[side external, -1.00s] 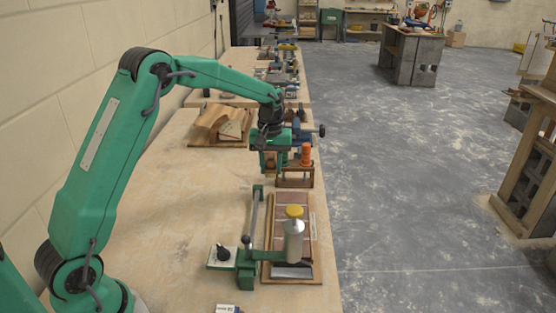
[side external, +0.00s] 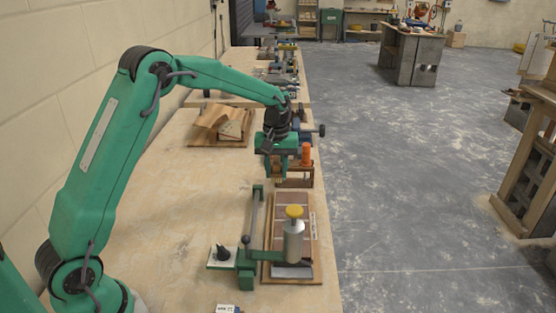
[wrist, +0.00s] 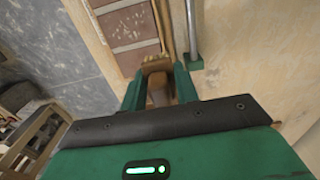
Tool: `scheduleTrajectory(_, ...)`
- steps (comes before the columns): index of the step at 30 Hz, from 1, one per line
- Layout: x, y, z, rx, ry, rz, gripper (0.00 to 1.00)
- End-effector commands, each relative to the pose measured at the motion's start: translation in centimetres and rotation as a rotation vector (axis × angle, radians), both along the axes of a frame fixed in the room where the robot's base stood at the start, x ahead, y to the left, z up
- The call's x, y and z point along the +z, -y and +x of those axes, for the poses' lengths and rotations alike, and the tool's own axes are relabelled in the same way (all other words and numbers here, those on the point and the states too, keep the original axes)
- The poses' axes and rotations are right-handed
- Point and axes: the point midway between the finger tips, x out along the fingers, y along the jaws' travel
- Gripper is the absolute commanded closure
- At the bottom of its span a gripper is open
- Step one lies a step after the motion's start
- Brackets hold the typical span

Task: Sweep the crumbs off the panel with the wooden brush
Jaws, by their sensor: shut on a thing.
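My gripper (side external: 279,170) is shut on the wooden brush, just beyond the far end of the panel in the side view. In the wrist view the brush's wooden body (wrist: 157,92) sits between the green fingers, its pale bristle end pointing toward the panel. The brick-faced panel (side external: 308,222) lies on the bench in a wooden frame; its near part is partly hidden by a metal cylinder fixture. It also shows at the top of the wrist view (wrist: 130,26), ahead of the brush.
A green clamp stand with a yellow-capped metal cylinder (side external: 294,240) stands over the panel's near end. A wooden rack with an orange object (side external: 306,153) is beside my gripper. A paper bag (side external: 223,121) lies on a board further left. The bench left of the panel is mostly clear.

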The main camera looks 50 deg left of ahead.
Motion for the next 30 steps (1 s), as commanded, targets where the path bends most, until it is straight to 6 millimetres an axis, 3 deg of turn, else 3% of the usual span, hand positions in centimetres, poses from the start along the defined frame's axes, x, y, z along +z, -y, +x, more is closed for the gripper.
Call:
scheduleTrajectory(6,0.0,5.0,-0.8,-0.006,0.0,0.0,0.88)
scheduleTrajectory(12,0.0,8.5,-1.7,-0.004,0.001,0.0,0.88)
scheduleTrajectory(23,-0.3,9.5,-2.1,0.0,0.0,0.0,0.88)
scheduleTrajectory(30,-2.1,9.5,-2.1,0.0,-0.002,0.001,0.88)
